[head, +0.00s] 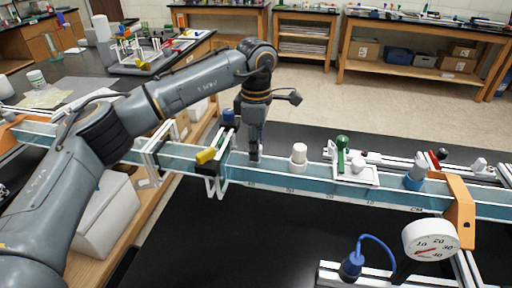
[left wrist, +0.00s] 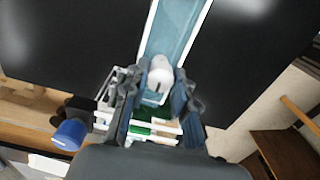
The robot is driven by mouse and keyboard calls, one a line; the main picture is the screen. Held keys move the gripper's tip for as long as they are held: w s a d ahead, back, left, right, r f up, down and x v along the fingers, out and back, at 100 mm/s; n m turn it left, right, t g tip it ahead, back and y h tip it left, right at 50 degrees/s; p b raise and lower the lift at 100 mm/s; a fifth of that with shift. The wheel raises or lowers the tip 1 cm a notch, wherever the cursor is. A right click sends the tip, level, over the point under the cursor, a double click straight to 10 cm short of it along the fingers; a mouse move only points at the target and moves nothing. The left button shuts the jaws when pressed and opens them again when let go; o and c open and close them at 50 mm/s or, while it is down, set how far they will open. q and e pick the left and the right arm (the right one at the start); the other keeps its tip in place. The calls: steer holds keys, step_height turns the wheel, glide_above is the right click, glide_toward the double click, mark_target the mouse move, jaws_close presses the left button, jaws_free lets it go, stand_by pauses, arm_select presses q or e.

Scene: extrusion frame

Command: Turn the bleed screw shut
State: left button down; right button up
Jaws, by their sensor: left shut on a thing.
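The bleed screw (left wrist: 159,75) appears as a white cylinder with a dark slot mark, standing on the blue rail. In the left wrist view it sits between the fingers of my left gripper (left wrist: 160,92), which is shut on it. In the head view my left gripper (head: 255,153) points down onto the blue rail (head: 320,182), and its fingers hide the screw there. My right gripper is in neither view.
Left of the gripper stand a yellow-handled part (head: 206,155) and a blue knob (head: 228,116). A dial gauge (head: 430,240) is at the front right.

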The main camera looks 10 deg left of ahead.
arm_select(q)
steer(key=shift+m, duration=0.3)
steer(key=c, duration=1.1)
jaws_free()
steer(key=shift+o, duration=0.2)
steer(key=shift+r, duration=0.1)
step_height(320, 180, up, 12)
